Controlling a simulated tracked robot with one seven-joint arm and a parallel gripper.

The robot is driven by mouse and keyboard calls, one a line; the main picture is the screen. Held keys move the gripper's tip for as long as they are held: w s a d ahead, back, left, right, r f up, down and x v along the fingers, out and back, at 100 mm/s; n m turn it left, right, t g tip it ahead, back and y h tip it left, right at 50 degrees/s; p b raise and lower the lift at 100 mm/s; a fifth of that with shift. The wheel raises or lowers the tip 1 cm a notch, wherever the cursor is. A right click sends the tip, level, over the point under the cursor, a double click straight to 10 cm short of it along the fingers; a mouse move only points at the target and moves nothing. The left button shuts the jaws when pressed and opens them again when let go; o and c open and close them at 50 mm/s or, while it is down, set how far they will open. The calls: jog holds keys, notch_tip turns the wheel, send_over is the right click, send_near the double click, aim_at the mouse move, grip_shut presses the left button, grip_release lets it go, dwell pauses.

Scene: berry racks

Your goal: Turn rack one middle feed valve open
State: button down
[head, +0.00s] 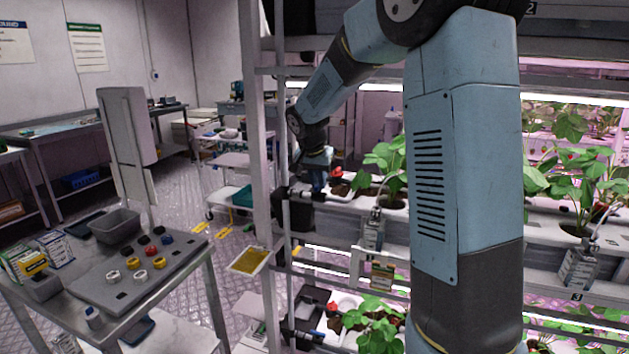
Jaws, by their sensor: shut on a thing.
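My gripper (319,186) points down at the left end of the rack's middle shelf. It is shut on the middle feed valve, at the dark fittings of the feed pipe (302,192) beside the rack post. The fingers and my wrist hide most of the valve, so its handle angle cannot be told. A small red piece (337,172) shows just right of my gripper, close to the plants.
A grey rack post (262,150) stands just left of my gripper. Strawberry plants (385,165) fill the white trough to the right. A yellow sticky card (250,260) hangs by the post. A metal cart (190,275) with colored caps stands at left; the floor between is mostly clear.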

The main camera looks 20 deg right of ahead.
jog(key=shift+a, duration=0.35)
jog(key=shift+d, duration=0.15)
jog(key=shift+n, duration=0.3)
jog(key=n, duration=0.1)
jog(key=n+y, duration=0.1)
jog(key=n, duration=0.1)
jog(key=shift+d+r+t, duration=0.1)
jog(key=shift+d+t, duration=0.15)
jog(key=shift+t, duration=0.15)
jog(key=n, duration=0.2)
jog(key=n+y, duration=0.2)
jog(key=n, duration=0.1)
jog(key=shift+d+n, duration=0.3)
jog(key=n+y, duration=0.1)
jog(key=n, duration=0.1)
jog(key=n+y, duration=0.1)
jog(key=n, duration=0.2)
jog(key=shift+w+d+g, duration=0.1)
jog(key=shift+d+g, duration=0.1)
jog(key=shift+g, duration=0.1)
jog(key=shift+w+d+n+g+y, duration=0.1)
jog(key=shift+n+g+y, duration=0.2)
jog(key=shift+n, duration=0.6)
jog(key=shift+d+n+g+y, duration=0.1)
jog(key=shift+n+g+y, duration=0.15)
jog(key=shift+n, duration=0.65)
